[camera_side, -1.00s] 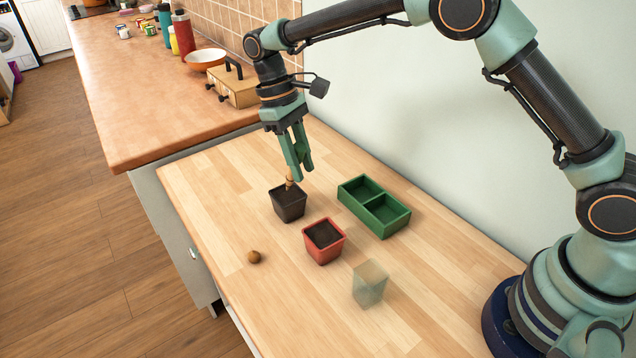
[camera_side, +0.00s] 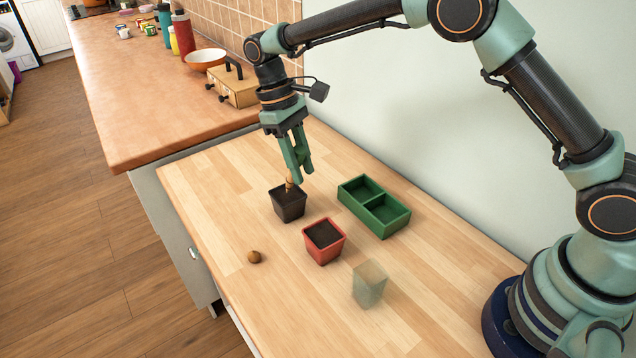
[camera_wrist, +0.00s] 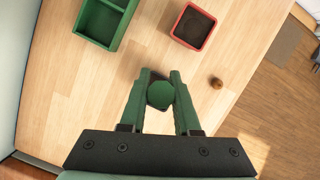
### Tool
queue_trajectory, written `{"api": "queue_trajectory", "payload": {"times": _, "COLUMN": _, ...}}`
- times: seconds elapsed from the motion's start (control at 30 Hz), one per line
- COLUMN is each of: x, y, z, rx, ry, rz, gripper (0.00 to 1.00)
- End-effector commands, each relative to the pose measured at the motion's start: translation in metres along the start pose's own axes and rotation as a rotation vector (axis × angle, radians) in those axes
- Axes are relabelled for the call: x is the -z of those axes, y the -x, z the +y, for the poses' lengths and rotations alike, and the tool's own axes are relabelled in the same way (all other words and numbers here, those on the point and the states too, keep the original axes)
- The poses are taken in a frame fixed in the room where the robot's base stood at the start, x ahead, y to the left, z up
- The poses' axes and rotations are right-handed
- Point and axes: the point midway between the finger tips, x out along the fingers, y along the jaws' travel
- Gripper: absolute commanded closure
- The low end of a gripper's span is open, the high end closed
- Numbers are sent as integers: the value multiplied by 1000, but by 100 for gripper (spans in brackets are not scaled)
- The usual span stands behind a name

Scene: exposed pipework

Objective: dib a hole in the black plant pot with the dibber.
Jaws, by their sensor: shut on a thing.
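The black plant pot (camera_side: 289,210), full of dark soil, stands upright on the wooden worktop in the side view. My gripper (camera_side: 299,178) is above it, shut on the dibber (camera_side: 289,184). The dibber's tan lower part shows below the fingers and reaches down to the soil; how deep its tip sits cannot be told. In the wrist view a round green top, seemingly the dibber's handle (camera_wrist: 160,95), sits between the fingers of my gripper (camera_wrist: 160,73).
A red pot of soil (camera_side: 322,238) stands near the black pot. A green two-part tray (camera_side: 352,205) lies to the right. A brown ball (camera_side: 254,257) and a translucent cup (camera_side: 370,287) are nearer the front. The left end of the worktop is clear.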

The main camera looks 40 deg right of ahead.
Motion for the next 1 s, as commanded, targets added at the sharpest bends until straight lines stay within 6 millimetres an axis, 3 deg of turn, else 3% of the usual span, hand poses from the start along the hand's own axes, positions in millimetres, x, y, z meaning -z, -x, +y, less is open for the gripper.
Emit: {"api": "queue_trajectory", "payload": {"times": 1.0, "x": 2, "y": -7, "z": 0, "rx": 0, "ry": 0, "rz": -1, "gripper": 100}}
